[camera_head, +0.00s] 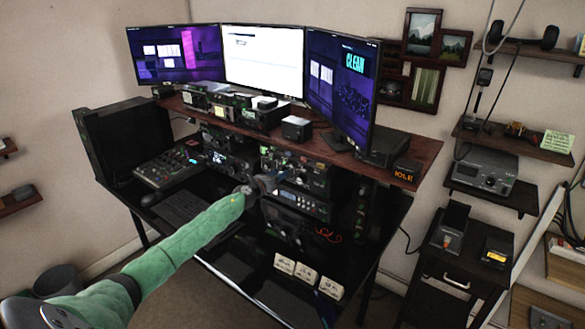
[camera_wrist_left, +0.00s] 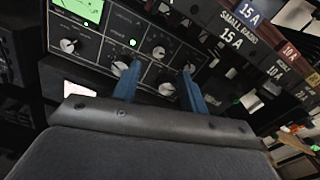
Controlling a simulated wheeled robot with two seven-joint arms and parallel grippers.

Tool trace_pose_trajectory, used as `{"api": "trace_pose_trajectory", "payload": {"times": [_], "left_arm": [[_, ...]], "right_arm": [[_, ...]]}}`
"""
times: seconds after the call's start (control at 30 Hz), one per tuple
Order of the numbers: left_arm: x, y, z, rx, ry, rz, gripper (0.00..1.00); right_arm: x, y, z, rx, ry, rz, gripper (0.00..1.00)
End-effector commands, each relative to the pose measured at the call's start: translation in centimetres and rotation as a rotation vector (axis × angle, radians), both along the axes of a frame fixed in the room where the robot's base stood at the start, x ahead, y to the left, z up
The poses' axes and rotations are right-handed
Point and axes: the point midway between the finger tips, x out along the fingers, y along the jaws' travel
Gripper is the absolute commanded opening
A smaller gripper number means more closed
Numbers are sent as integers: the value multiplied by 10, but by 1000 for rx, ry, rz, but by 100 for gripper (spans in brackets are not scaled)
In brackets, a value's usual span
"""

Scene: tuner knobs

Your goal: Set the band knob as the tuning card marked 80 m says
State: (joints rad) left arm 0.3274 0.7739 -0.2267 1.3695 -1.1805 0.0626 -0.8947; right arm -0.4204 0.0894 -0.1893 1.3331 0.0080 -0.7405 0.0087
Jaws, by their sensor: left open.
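The tuner panel (camera_wrist_left: 105,47) is dark grey, with a lit green meter (camera_wrist_left: 80,8), small green lamps and several knobs. One knob (camera_wrist_left: 70,45) is at the left, one (camera_wrist_left: 158,52) at upper middle, one (camera_wrist_left: 120,67) near the left finger and one (camera_wrist_left: 167,88) low between the fingers. I cannot read which is the band knob. My left gripper (camera_wrist_left: 158,78) is open before the panel; whether it touches a knob is unclear. It also shows in the head view (camera_head: 267,183). White cards (camera_head: 305,273) lie on the lower desk; their writing is unreadable. My right gripper is out of view.
A shelf (camera_head: 415,160) with small boxes and three monitors (camera_head: 262,60) stands above the equipment. In the wrist view, labels such as "SMALL RADIO" and "15 A" (camera_wrist_left: 240,12) sit at upper right.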

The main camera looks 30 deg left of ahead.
Motion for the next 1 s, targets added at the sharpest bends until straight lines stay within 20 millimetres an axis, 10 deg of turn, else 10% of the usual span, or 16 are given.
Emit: {"api": "trace_pose_trajectory", "payload": {"times": [1.0], "left_arm": [[77,-6,0,4,1,-2,43]], "right_arm": [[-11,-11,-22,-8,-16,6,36]]}}
